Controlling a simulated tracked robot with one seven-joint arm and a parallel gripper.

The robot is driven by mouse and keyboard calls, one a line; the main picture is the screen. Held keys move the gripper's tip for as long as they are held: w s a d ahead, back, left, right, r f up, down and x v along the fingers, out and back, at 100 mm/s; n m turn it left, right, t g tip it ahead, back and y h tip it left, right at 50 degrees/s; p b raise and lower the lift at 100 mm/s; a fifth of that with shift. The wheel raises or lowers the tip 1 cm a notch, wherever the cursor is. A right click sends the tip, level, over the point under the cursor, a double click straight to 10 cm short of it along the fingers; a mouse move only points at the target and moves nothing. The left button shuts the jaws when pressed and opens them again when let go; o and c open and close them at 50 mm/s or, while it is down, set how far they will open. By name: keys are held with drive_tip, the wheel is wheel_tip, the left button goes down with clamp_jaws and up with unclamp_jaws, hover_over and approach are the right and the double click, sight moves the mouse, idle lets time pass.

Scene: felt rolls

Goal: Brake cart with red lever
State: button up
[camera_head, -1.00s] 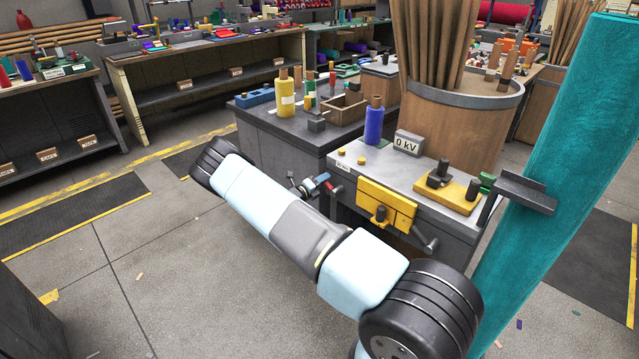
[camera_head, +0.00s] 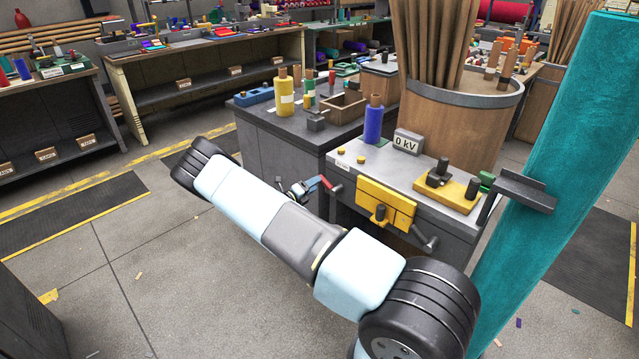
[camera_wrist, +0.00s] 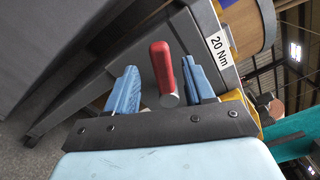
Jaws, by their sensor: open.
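The red lever (camera_head: 327,183) sticks out at the left end of the grey workbench-like cart (camera_head: 345,196), below its top. My gripper (camera_head: 306,188) is beside the lever in the head view, small and partly hidden by my arm. In the wrist view the red lever (camera_wrist: 161,66) stands between the blue fingers of my gripper (camera_wrist: 158,74), with a visible gap on each side. The fingers are open and do not appear to touch it. The lever's grey round end faces the wrist camera.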

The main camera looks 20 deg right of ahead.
drive_tip(key=v, duration=0.8)
drive_tip(key=shift+s+a, duration=0.15)
drive_tip(key=shift+a, duration=0.05)
drive_tip(key=s+d+r+m+g+y, duration=0.1)
drive_tip(key=s+r+m+g+y, duration=0.2)
drive_tip(key=s+r+m, duration=0.55)
drive_tip(key=s+d+r+m+g+y, duration=0.25)
drive_tip(key=r+m, duration=0.35)
drive_tip(key=r, duration=0.6)
drive_tip(key=s+d+r+m+g+y, duration=0.1)
drive_tip(key=s+r+m+g+y, duration=0.2)
drive_tip(key=s+r+m, duration=0.6)
drive_tip(key=s+a+r+m+t+y, duration=0.3)
drive_tip(key=s+r+m, duration=0.3)
drive_tip(key=s+r, duration=0.3)
drive_tip(key=s+a+r+m+t+y, duration=0.3)
drive_tip(key=s+r, duration=0.7)
drive_tip(key=s, duration=0.8)
drive_tip(key=a+m+y, duration=0.1)
drive_tip(key=m+y, duration=0.1)
drive_tip(key=m, duration=0.1)
drive_tip(key=shift+a+t, duration=0.15)
drive_tip(key=shift+t, duration=0.2)
drive_tip(key=shift+r+m, duration=0.15)
drive_tip(key=shift+m, duration=0.1)
